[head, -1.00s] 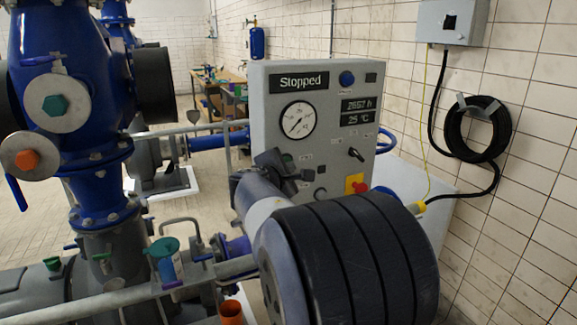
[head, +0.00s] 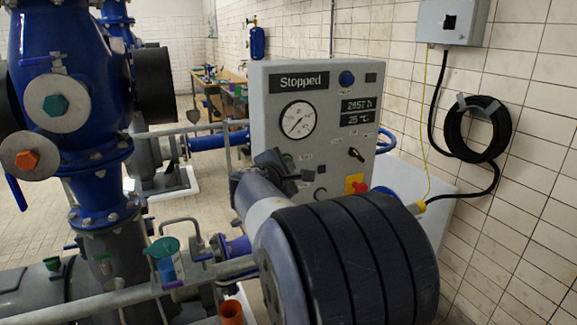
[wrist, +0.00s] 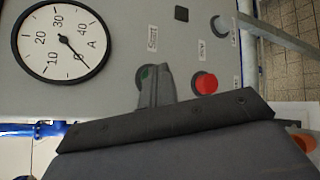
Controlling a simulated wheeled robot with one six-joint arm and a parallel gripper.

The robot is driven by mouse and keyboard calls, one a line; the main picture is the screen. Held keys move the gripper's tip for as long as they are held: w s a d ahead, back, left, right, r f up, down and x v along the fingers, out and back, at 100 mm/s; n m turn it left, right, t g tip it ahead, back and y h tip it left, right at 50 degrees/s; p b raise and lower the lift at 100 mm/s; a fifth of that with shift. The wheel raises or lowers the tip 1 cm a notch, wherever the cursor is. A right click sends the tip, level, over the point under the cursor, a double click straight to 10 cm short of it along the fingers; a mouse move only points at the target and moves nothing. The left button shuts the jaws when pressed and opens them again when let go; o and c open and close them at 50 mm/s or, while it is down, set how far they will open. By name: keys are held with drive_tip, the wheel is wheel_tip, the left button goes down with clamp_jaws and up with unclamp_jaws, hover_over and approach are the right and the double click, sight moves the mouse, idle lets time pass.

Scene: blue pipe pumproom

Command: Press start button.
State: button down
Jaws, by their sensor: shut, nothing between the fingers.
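The grey control panel (head: 258,110) stands ahead, its display (head: 299,83) reading "Stopped". In the wrist view, a small green patch of the start button (wrist: 146,73) shows beside the "Start" label (wrist: 152,38); most of the button is hidden by my fingers. My gripper (wrist: 157,80) is shut and empty, its tip over the button. I cannot tell whether it touches. It also shows in the head view (head: 274,160), in front of the panel's lower left, hiding the button there. A red button (wrist: 206,83) with a "Stop" label sits just right of the fingertips in the wrist view.
A round gauge (wrist: 62,42) is left of the fingers in the wrist view. The panel also bears a black rotary switch (head: 356,154) and a red emergency button (head: 361,187) on yellow. A pipe railing (head: 205,276) and blue pump (head: 75,120) stand at left.

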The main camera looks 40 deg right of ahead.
drive_tip(key=shift+w, duration=0.2)
drive_tip(key=shift+w+d, duration=0.1)
drive_tip(key=shift+w, duration=0.15)
drive_tip(key=shift+s, duration=0.15)
idle(0.4)
drive_tip(key=shift+s+b, duration=0.3)
drive_tip(key=shift+b, duration=0.05)
drive_tip(key=s+a+b, duration=0.1)
drive_tip(key=s, duration=0.5)
drive_tip(key=shift+a, duration=0.3)
drive_tip(key=shift+w, duration=0.15)
idle(0.4)
drive_tip(key=shift+w+d+p, duration=0.1)
drive_tip(key=shift+w+d, duration=0.1)
drive_tip(key=shift+w, duration=0.6)
drive_tip(key=shift+w+d+p, duration=0.15)
drive_tip(key=shift+w+d, duration=0.05)
drive_tip(key=shift+w, duration=0.6)
drive_tip(key=shift+w+d+p, duration=0.1)
drive_tip(key=shift+w+d, duration=0.1)
drive_tip(key=shift+w, duration=0.6)
drive_tip(key=shift+s+a, duration=0.1)
